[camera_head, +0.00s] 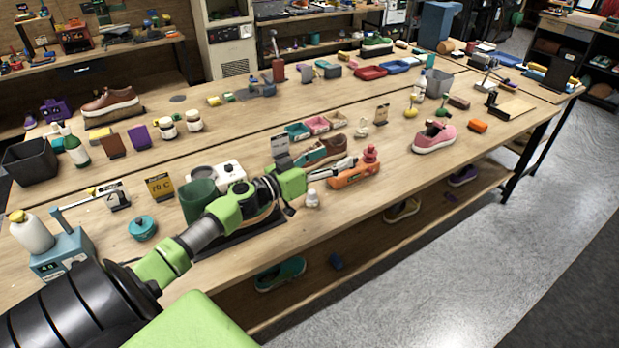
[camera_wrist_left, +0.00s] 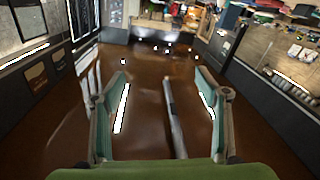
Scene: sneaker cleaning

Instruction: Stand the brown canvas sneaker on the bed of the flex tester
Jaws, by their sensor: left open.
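A brown shoe (camera_head: 335,146) lies on the workbench just behind my left gripper (camera_head: 345,167), partly hidden by it and beside a teal shape. Another brown shoe (camera_head: 110,103) with a pale sole rests at the far left; I cannot tell which is canvas. My left gripper is open, its fingers close to the near brown shoe and an orange device (camera_head: 355,177) with a red top. In the left wrist view the gripper (camera_wrist_left: 163,100) has spread fingers over a blurred brown surface, with a grey strip between them. I cannot clearly identify the flex tester. My right gripper is not in view.
A pink shoe (camera_head: 434,138) stands farther right on the workbench (camera_head: 270,125). A green cup (camera_head: 197,204) is beside my arm. Bare wood shows between the orange device and pink shoe.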

